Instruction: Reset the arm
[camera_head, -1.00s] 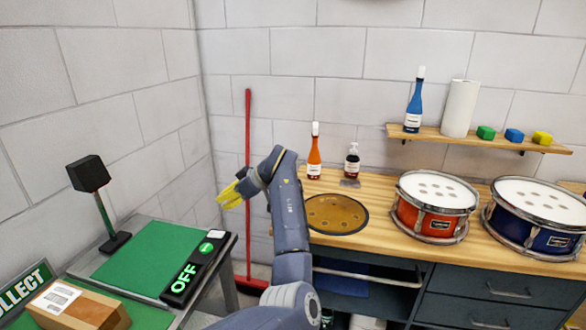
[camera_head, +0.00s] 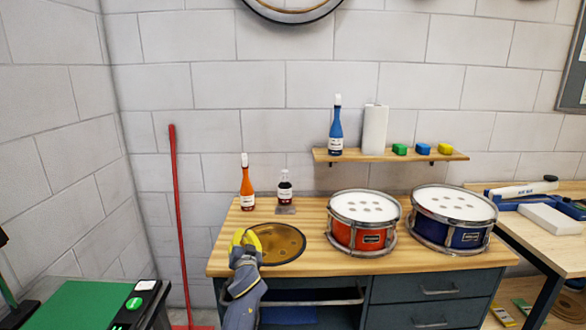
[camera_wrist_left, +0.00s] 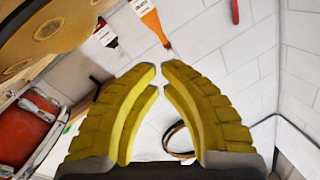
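My left gripper (camera_head: 246,238) has yellow fingers and is held in front of the workbench, over the near left part of the round brown disc (camera_head: 284,246) in the head view. In the left wrist view its two fingers (camera_wrist_left: 159,70) bow outward and come almost together at the tips. Nothing is between them. My right gripper is not in view.
The bench (camera_head: 318,256) bears an orange bottle (camera_head: 246,188), a dark bottle (camera_head: 285,190), a red drum (camera_head: 362,232) and a blue drum (camera_head: 452,228). A shelf (camera_head: 400,156) hangs above. A red pole (camera_head: 180,220) leans at the left.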

